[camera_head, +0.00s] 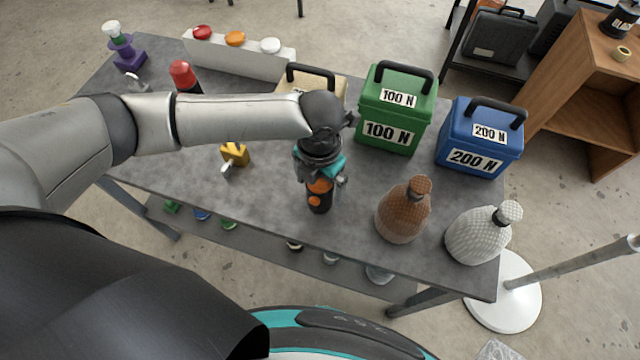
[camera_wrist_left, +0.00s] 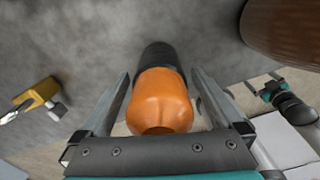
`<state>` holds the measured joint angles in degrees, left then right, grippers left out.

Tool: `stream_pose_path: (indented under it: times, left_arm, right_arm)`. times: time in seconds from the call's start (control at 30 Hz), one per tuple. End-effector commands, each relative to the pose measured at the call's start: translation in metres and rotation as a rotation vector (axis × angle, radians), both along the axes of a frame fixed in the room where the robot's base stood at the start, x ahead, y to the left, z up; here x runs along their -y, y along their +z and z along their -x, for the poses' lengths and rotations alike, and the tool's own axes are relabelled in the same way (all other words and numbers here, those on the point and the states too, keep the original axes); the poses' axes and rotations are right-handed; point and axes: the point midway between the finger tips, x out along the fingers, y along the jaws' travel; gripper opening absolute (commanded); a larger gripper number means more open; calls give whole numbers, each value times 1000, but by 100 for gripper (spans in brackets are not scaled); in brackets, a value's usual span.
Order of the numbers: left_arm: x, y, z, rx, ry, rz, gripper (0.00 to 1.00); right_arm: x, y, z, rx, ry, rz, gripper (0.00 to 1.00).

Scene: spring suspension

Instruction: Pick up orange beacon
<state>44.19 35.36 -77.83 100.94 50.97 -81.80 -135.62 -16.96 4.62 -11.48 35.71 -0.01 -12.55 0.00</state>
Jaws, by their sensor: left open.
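The orange beacon (camera_head: 319,188) stands near the front edge of the grey table, its orange part above a dark base. My left gripper (camera_head: 321,176) points down over it and partly hides it. In the left wrist view the orange beacon (camera_wrist_left: 163,98) lies between the two open fingers of my left gripper (camera_wrist_left: 161,88). A gap shows on both sides, so the fingers do not appear to touch it.
A brown woven bottle (camera_head: 404,210) and a white one (camera_head: 480,235) stand to the right. Green (camera_head: 392,143) and blue (camera_head: 478,155) weight boxes stand behind. A yellow clamp-like part (camera_head: 235,153) lies left. A red beacon (camera_head: 181,72) is beyond my left arm.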

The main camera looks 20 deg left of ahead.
Motion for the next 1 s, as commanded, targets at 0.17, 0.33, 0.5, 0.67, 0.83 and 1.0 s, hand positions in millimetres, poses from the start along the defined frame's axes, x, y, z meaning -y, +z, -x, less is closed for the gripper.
stream_pose_path:
  times: [0.17,0.33,0.5,0.67,0.83,1.0]
  left_arm:
    - [0,-2,0,1,-1,0,100]
    - [0,-1,0,1,0,0,89]
    - [0,-1,0,1,0,0,70]
    - [0,-1,0,1,0,-1,52]
    - [0,-1,0,1,0,-1,32]
    - [0,-1,0,1,0,-1,13]
  right_arm:
    - [0,0,2,-3,1,0,96]
    - [0,0,4,-6,1,0,96]
    - [0,0,5,-9,1,0,96]
    - [0,0,6,-9,1,0,96]
    - [0,0,6,-10,0,0,96]
    - [0,0,6,-10,0,0,96]
